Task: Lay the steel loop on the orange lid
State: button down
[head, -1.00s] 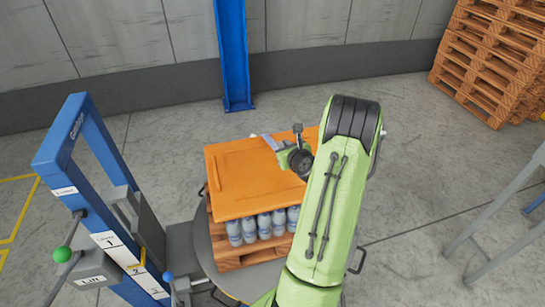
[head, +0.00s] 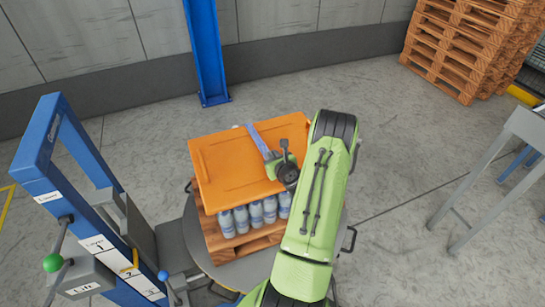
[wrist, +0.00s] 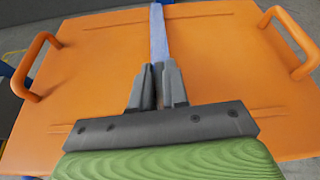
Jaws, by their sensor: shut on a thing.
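The orange lid (head: 225,180) lies flat on top of a stack of bottles; it fills most of the wrist view (wrist: 85,95), with a raised handle at each side. My gripper (head: 272,158) is above the right part of the lid in the head view. Its fingers (wrist: 157,78) are shut on a narrow blue-grey strip (wrist: 158,35), which looks like the steel loop seen edge-on. The strip (head: 258,140) points away from my gripper towards the lid's far edge. Whether it touches the lid, I cannot tell. The fingers hide its near end.
Bottles (head: 241,219) and a wooden pallet (head: 245,241) are under the lid, on a round grey turntable (head: 262,268). A blue frame (head: 40,150) with levers stands at the left. A blue post (head: 208,50) stands behind. A grey table (head: 520,130) is at the right.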

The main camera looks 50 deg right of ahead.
jog(key=shift+f, duration=0.15)
jog(key=c, duration=1.1)
grip_release()
